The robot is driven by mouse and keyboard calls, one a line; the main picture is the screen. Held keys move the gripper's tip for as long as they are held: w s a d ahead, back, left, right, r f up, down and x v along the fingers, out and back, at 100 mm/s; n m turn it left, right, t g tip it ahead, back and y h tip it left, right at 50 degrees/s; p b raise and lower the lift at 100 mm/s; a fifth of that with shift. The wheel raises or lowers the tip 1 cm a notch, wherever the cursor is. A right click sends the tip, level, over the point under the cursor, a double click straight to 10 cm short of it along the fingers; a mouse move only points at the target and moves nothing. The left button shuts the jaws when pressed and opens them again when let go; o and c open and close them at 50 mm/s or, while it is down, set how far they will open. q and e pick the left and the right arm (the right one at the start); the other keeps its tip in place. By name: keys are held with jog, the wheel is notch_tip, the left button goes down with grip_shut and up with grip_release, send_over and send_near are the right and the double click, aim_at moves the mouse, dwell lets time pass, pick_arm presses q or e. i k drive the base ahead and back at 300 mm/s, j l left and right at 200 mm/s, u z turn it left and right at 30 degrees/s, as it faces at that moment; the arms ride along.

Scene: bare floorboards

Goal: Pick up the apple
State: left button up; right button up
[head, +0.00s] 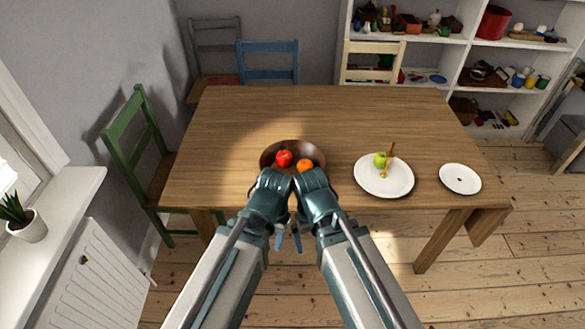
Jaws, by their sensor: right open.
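A red apple (284,158) sits in a dark brown bowl (265,156) near the table's front edge, beside an orange fruit (305,165). A green, apple-like fruit (380,159) lies on a white plate (383,187) further right. My two arms come in from below and meet just in front of the bowl. My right gripper (297,241) is open, with its bluish fingers hanging below the wrist in front of the table edge. My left gripper (279,240) is close beside it, mostly hidden by its own wrist. Neither gripper touches the apple.
The wooden table (330,113) is clear behind the bowl. A smaller white plate (460,179) lies at the right. A green chair (140,150) stands at the left end, and a blue chair (268,62) and a cream chair (373,62) stand behind.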

aim_at(379, 158)
jog(key=i+l+u, duration=0.1)
jog(key=l, duration=0.25)
jog(key=i+l+u, duration=0.1)
jog(key=l, duration=0.25)
jog(key=i+l+u, duration=0.1)
jog(key=l, duration=0.3)
jog(key=i+l+u, duration=0.15)
jog(key=l, duration=0.25)
jog(key=i+l+u, duration=0.1)
jog(key=l, duration=0.3)
